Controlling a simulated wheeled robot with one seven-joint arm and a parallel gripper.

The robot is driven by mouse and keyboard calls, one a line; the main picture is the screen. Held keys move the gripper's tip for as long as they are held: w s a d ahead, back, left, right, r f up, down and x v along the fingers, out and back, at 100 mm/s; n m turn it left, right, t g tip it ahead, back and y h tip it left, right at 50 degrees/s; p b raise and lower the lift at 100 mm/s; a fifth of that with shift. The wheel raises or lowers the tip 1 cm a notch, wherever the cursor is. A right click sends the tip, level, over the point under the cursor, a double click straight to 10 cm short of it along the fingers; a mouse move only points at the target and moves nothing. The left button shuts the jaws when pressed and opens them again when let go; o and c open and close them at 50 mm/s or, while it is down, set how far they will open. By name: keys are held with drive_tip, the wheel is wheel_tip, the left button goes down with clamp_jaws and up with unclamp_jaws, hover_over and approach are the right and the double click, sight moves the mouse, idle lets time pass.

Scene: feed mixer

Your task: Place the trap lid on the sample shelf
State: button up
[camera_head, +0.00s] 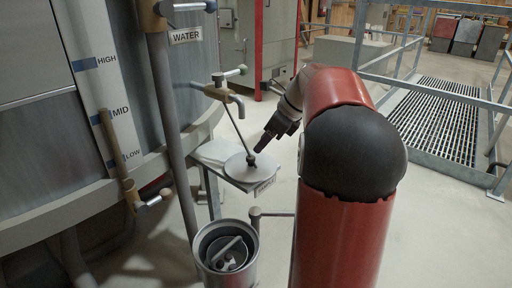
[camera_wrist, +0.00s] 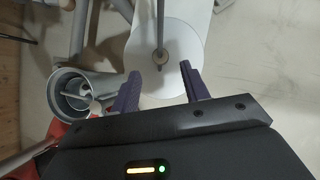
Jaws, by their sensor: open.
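The trap lid (camera_head: 240,170), a pale round disc with a dark knob, lies flat on the sample shelf (camera_head: 213,152), a small labelled plate beside the tank. In the wrist view the lid (camera_wrist: 185,48) shows as a white disc, with its knob near the fingertips; the shelf (camera_wrist: 198,8) extends behind it. My gripper (camera_head: 262,146) is just above and to the right of the knob in the head view. In the wrist view my gripper (camera_wrist: 160,69) has its two fingers spread apart, with nothing held between them.
An open metal canister (camera_head: 250,238) with inner parts stands below the shelf; it also shows in the wrist view (camera_wrist: 62,98). A tap (camera_head: 228,92) and a thin rod are above the lid. The tank (camera_head: 60,150) and pipes bound the left. Railings (camera_head: 440,168) stand right.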

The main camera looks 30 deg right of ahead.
drive_tip(key=p+v, duration=0.1)
drive_tip(key=v, duration=0.5)
drive_tip(key=s+a+f+n+g+h, duration=0.1)
drive_tip(key=s+a+n, duration=0.3)
drive_tip(key=a+n, duration=0.25)
drive_tip(key=s+a+f+n+h, duration=0.1)
drive_tip(key=s+a+n, duration=0.45)
drive_tip(key=a, duration=0.25)
drive_tip(key=s+a+f+n, duration=0.2)
drive_tip(key=s+n, duration=0.1)
drive_tip(key=n, duration=0.2)
drive_tip(key=s+a+f+n+t+h, duration=0.1)
drive_tip(key=s+a+f+n, duration=0.1)
drive_tip(key=s+n, duration=0.2)
drive_tip(key=s+a+f+n+h, duration=0.1)
drive_tip(key=s+a+f+n, duration=0.2)
drive_tip(key=s+n, duration=0.1)
drive_tip(key=shift+f+n+t, duration=0.1)
drive_tip(key=shift+n+t, duration=0.2)
drive_tip(key=shift+n, duration=0.5)
drive_tip(key=shift+s+f+n, duration=0.35)
drive_tip(key=shift+f+n, duration=0.05)
drive_tip(key=shift+n, duration=0.1)
